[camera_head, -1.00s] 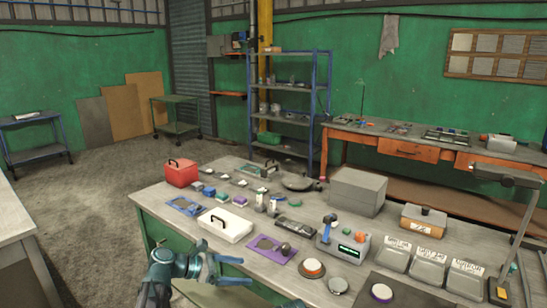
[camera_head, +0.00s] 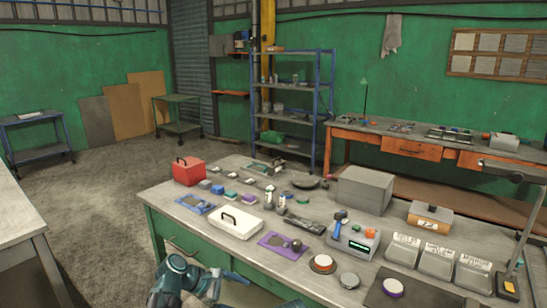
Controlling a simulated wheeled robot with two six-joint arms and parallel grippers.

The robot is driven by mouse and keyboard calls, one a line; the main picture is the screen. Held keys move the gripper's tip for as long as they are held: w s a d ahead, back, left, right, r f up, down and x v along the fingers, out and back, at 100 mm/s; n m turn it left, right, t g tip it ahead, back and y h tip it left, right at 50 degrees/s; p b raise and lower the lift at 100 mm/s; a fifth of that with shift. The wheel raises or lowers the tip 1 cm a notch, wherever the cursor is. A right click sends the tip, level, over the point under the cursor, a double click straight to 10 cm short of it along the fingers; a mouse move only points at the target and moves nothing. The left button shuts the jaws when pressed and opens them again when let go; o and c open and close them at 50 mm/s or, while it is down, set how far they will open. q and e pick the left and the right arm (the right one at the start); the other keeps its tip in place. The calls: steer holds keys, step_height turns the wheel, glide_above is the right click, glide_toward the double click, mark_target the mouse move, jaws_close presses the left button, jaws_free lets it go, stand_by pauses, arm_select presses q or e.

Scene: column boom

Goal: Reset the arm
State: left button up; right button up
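My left gripper (camera_head: 240,290) is low in the head view, in front of the workbench's near edge. Its fingers point right and look spread apart, with nothing seen between them; the lower part is cut off by the picture edge. A small teal piece (camera_head: 291,303) at the bottom edge looks like part of my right gripper; its fingers are hidden. The workbench (camera_head: 180,220) has a grey top and green sides. The white case (camera_head: 235,222) with a black handle lies on it, beyond my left gripper and apart from it.
The bench top holds a red box (camera_head: 188,171), a purple mat (camera_head: 275,243), a grey device with a screen (camera_head: 355,246), a grey block (camera_head: 363,191) and several grey lidded bins (camera_head: 437,262). A lamp (camera_head: 515,171) stands at right. Open floor (camera_head: 100,200) lies left of the bench.

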arm_select(q)
steer(key=s+a+f+m+g+y, duration=0.1)
steer(key=s+a+f+m+y, duration=0.4)
steer(key=m, duration=0.3)
steer(key=s+a+f+m+g+y, duration=0.1)
steer(key=s+a+f+m+y, duration=0.15)
steer(key=s+m+y, duration=0.4)
steer(key=s+d+r+m+g+p, duration=0.1)
steer(key=s+d+r+m+p, duration=0.4)
steer(key=d, duration=0.6)
step_height(320, 180, up, 4)
steer(key=s+p, duration=0.2)
steer(key=p, duration=0.2)
steer(key=shift+f+h, duration=0.15)
steer(key=shift+h, duration=0.2)
steer(key=shift+m, duration=0.25)
